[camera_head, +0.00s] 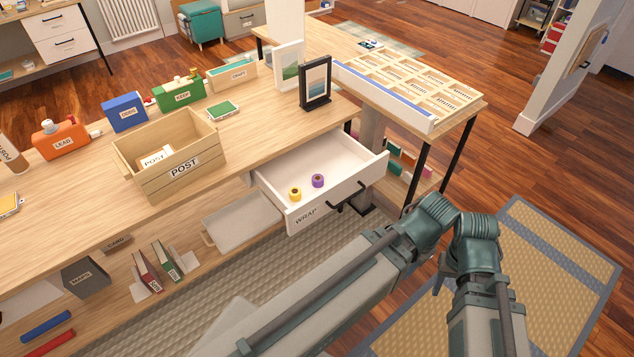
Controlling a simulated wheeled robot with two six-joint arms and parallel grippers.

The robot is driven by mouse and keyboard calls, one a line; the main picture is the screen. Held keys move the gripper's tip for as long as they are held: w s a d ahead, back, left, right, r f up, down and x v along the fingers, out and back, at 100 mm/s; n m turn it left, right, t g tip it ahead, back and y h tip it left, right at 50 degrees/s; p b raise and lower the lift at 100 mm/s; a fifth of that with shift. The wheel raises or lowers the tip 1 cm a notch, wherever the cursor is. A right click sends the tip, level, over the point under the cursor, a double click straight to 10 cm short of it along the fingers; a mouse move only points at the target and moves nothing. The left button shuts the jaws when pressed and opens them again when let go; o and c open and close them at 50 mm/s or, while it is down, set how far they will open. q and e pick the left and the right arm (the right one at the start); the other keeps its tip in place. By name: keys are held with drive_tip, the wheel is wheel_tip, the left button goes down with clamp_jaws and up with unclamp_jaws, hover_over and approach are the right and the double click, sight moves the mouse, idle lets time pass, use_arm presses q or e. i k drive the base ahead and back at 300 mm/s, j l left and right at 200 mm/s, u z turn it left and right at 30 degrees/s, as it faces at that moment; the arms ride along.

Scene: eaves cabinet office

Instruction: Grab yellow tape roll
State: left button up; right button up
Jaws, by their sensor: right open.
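The yellow tape roll (295,194) lies in the open white drawer (272,190) labelled WRAP, near its front left. A purple tape roll (318,181) lies beside it, to the right and slightly apart. My right arm (345,285) reaches across the lower right, in front of the drawer, and bends at a dark green joint. My right gripper is open and apart from both rolls; its fingertips cannot be made out clearly. No gripper touches the yellow roll. My left gripper is not in view.
The drawer handle (347,196) sticks out from the drawer front. Above is the wooden desk (250,130) with a POST crate (140,170), coloured bins and a dark frame (315,82). A sorting tray (425,78) stands at the right. The drawer is otherwise bare.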

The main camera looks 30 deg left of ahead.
sight(295, 192)
drive_tip(key=u, duration=0.3)
drive_tip(key=i+l+u, duration=0.15)
drive_tip(key=u, duration=0.25)
drive_tip(key=i+l+u, duration=0.15)
drive_tip(key=u, duration=0.2)
drive_tip(key=i+l+u, duration=0.1)
drive_tip(key=u, duration=0.3)
drive_tip(key=i+l+u, duration=0.1)
drive_tip(key=l, duration=0.35)
drive_tip(key=i+l+u, duration=0.1)
drive_tip(key=l, duration=0.35)
drive_tip(key=i+l, duration=0.2)
drive_tip(key=l, duration=0.3)
drive_tip(key=i+l+u, duration=0.15)
drive_tip(key=l, duration=0.3)
drive_tip(key=i+l+u, duration=0.1)
drive_tip(key=l, duration=0.4)
